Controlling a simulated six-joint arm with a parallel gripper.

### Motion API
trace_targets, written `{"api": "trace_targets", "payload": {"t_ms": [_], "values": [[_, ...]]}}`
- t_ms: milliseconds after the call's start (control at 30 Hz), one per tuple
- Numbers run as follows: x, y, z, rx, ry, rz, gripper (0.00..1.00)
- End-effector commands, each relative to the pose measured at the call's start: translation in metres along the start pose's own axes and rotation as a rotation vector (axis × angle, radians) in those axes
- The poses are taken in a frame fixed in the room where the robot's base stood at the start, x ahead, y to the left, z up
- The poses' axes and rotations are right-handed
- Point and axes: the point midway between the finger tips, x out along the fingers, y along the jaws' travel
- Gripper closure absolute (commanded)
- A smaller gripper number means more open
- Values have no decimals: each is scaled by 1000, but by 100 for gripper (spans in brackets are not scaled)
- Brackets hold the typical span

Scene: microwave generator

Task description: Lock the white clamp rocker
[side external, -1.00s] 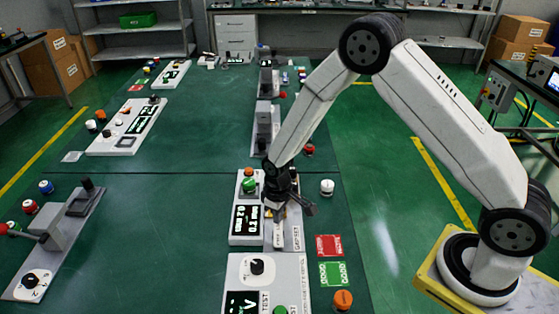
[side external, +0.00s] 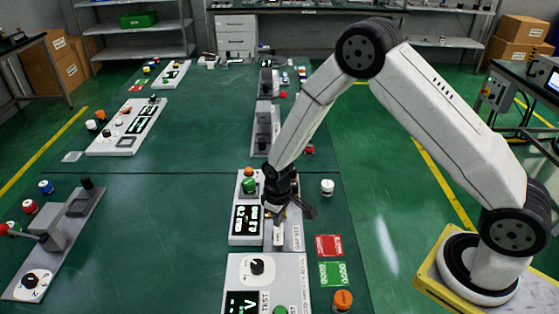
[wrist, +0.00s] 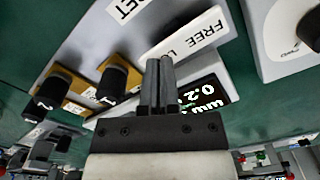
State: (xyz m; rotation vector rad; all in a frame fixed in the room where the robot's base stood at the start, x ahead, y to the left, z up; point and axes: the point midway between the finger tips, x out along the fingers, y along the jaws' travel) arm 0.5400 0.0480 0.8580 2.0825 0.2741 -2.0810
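The white rocker piece (wrist: 190,42), lettered "FREE" and "LO" with the rest covered, lies just beyond my fingertips in the wrist view. In the side external view a white piece (side external: 279,236) shows just below my gripper (side external: 277,212), on the panel at the table's right side. My gripper (wrist: 159,65) has its two dark fingers close together, shut, with nothing visible between them. The fingertips overlap the lower edge of the white piece in the picture; I cannot tell whether they touch it. The rocker's tilt is not clear.
A display panel (side external: 247,219) with a green button (side external: 249,185) stands left of my gripper. Two black knobs (wrist: 112,85) on yellow plates sit left of my fingers in the wrist view. A white button (side external: 327,187) and red card (side external: 329,245) lie to the right.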

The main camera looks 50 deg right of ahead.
Motion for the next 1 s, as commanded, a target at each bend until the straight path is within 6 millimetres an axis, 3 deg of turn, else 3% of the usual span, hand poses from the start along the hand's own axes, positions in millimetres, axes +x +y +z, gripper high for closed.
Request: {"api": "trace_targets", "payload": {"t_ms": [467, 1000], "values": [[3, 0, 1, 0, -3, -1, 100], [-26, 0, 0, 0, 1, 0, 100]]}}
